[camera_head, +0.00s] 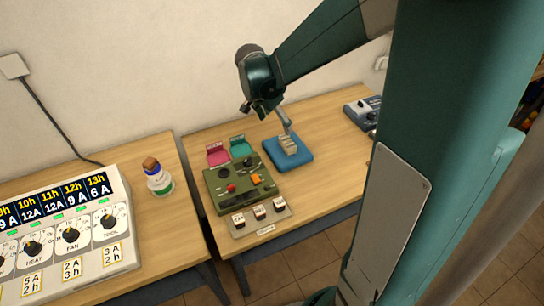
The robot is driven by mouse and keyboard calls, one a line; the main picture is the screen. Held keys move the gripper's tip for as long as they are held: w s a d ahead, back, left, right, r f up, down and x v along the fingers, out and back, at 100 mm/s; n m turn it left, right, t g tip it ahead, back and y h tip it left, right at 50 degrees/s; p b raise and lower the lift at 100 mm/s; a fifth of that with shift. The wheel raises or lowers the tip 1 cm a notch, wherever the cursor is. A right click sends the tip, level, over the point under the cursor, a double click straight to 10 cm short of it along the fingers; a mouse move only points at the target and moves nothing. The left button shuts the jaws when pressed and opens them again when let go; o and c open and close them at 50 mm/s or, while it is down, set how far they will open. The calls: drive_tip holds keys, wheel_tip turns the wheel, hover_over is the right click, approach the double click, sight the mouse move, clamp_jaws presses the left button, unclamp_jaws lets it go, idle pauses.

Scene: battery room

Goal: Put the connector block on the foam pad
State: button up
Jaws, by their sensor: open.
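The foam pad (300,159) is a flat blue square on the right-hand wooden table, behind and right of the green device. A small beige ridged block, which looks like the connector block (289,146), is on the pad. My gripper (286,130) reaches down from above, with its tip at the block's upper side. The gripper is open. The fingers are small in this view, and I cannot tell whether they touch the block.
A green control box (238,184) stands left of the pad, with pink (217,154) and teal (240,147) pieces behind it. A grey-blue device (362,112) stands at the back right. A bottle (158,178) and large panel (70,235) occupy the left table.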

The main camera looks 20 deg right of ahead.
drive_tip(key=s+a+r+n+t+y, duration=0.1)
drive_tip(key=s+a+r+n+t, duration=0.1)
drive_tip(key=s, duration=0.6)
drive_tip(key=s+a+r+n+t+y, duration=0.1)
drive_tip(key=s+a+r+n+t, duration=0.1)
drive_tip(key=s+a+r+n, duration=0.3)
drive_tip(key=s+a+r+n+t+y, duration=0.1)
drive_tip(key=s+a+r+n, duration=0.3)
drive_tip(key=s, duration=0.7)
drive_tip(key=shift+s+a+r+n+t+y, duration=0.35)
drive_tip(key=shift+a+n, duration=0.8)
drive_tip(key=shift+n, duration=0.75)
drive_tip(key=shift+f, duration=0.2)
drive_tip(key=shift+f+b, duration=0.45)
drive_tip(key=shift+b, duration=0.1)
